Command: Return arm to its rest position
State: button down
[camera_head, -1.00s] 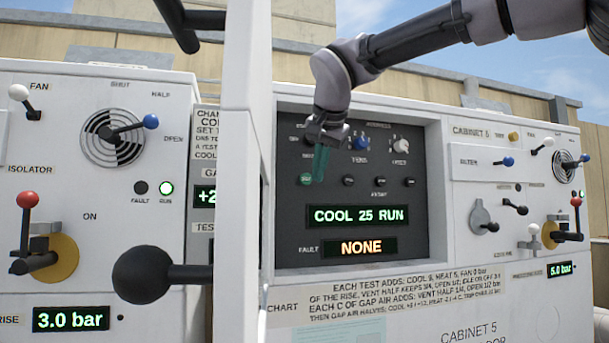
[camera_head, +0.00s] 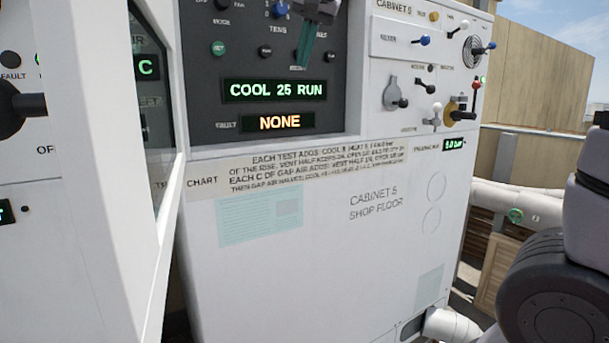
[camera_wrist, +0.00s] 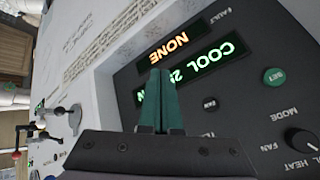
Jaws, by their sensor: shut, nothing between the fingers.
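My gripper (camera_head: 306,44) is at the top of the head view, in front of the dark control panel (camera_head: 262,68) of cabinet 5. Its green fingers are shut with nothing between them. In the wrist view my gripper (camera_wrist: 160,98) points toward the panel, and its fingers cover part of the "COOL 25 RUN" display (camera_wrist: 226,52). The wrist view does not show whether the fingertips touch the panel.
Cabinet 5 (camera_head: 330,250) fills the middle, with levers and a red handle (camera_head: 476,84) on its upper right. A white door-like panel (camera_head: 105,200) stands close at left. White pipes (camera_head: 520,200) run along the right. The red-knobbed handle also shows in the wrist view (camera_wrist: 17,154).

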jog(key=s+d+f, duration=0.2)
jog(key=d+f, duration=0.2)
jog(key=d, duration=0.5)
jog(key=s+d+f, duration=0.3)
jog(key=d, duration=0.6)
jog(key=s+d+f+m, duration=0.1)
jog(key=s+d+f, duration=0.7)
jog(key=shift+f+m+h, duration=0.3)
jog(key=shift+m+h, duration=0.1)
jog(key=shift+s+r, duration=0.45)
jog(key=shift+s, duration=0.2)
